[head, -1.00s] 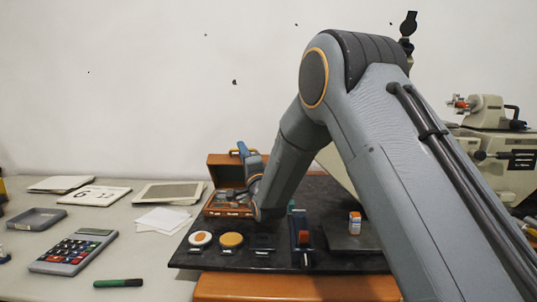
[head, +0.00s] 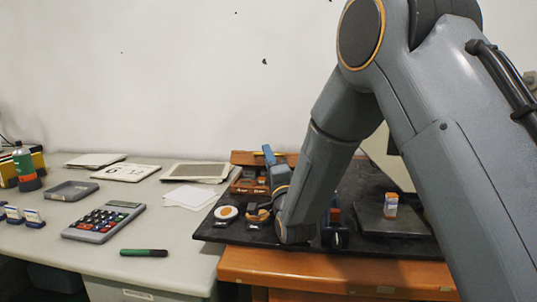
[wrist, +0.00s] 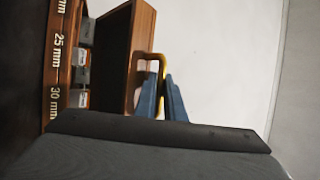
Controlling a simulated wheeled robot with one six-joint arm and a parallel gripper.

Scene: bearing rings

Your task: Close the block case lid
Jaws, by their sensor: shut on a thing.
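The block case (head: 236,187) is an orange-brown wooden box at the back of the black mat, with grey blocks in its slots. In the wrist view its wall (wrist: 56,70) carries the marks 25 mm and 30 mm. The brown lid (head: 241,157) is open at an angle; the wrist view shows it as a tilted panel (wrist: 128,50) beside the blocks. My gripper (wrist: 163,98) has its blue fingers shut on the lid's yellow handle (wrist: 152,56). In the head view the gripper (head: 269,155) is at the lid, and my arm hides the case's right side.
On the black mat (head: 215,232) are a white-and-orange round piece (head: 226,212), an orange round piece (head: 257,216) and a small orange-white block (head: 390,205) on a dark plate. A calculator (head: 103,222) and a green marker (head: 143,252) lie on the table left.

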